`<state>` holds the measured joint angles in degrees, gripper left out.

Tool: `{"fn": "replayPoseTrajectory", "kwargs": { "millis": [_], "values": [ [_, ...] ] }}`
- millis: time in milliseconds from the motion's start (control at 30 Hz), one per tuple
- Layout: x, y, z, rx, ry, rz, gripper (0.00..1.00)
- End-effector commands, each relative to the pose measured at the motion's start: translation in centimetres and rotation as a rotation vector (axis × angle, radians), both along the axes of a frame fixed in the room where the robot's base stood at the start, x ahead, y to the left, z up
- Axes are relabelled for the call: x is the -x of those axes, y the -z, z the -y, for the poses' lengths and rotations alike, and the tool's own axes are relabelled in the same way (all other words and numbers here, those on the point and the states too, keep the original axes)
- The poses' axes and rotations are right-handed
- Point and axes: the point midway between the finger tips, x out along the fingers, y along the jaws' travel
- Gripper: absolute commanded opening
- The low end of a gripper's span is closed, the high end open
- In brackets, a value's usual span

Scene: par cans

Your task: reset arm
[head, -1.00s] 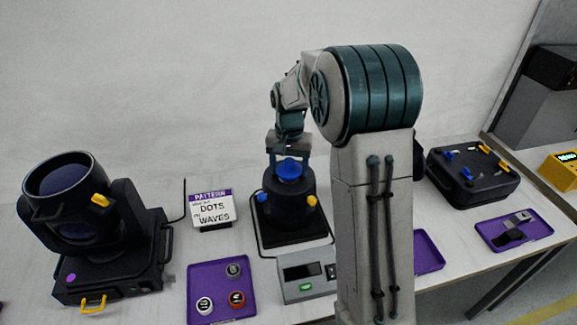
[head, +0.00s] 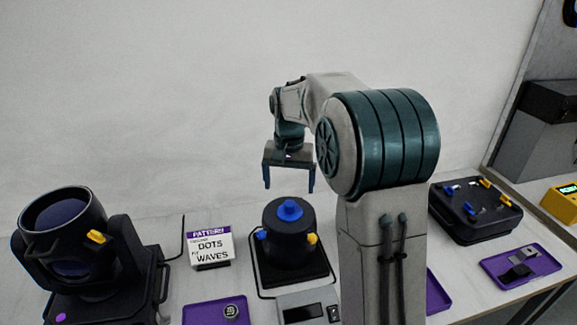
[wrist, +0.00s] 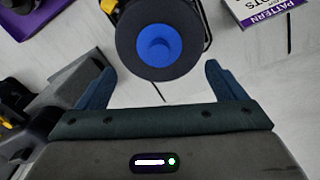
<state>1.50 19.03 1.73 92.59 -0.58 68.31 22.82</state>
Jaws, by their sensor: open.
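My gripper (head: 289,186) is open and empty in the head view, held above and slightly behind a black round device with a blue knob on top (head: 290,211). The device stands upright on a black base on the table, with a blue knob and a yellow knob at its sides. In the wrist view my gripper's fingers (wrist: 157,82) are spread wide. The device's round black top with the blue knob (wrist: 157,45) lies ahead of them, apart from the fingers.
A par can light (head: 70,235) stands at left beside a pattern sign (head: 210,247). A purple tray (head: 205,313) and a grey box with a display (head: 305,305) are in front. A black case (head: 475,208) and another purple tray (head: 522,265) are at right.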

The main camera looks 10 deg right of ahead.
Motion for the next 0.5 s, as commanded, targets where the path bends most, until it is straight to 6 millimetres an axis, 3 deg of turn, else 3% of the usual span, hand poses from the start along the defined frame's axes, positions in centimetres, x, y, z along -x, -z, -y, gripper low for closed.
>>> {"fn": "replayPoseTrajectory", "kwargs": {
  "millis": [200,367,500],
  "values": [
    [0.0,-4.2,0.0,0.000,0.000,0.002,0.90],
    [0.0,-5.7,0.0,0.000,0.000,0.002,0.90],
    [1.2,-6.3,0.0,0.001,-0.015,0.013,0.90]
  ]
}}
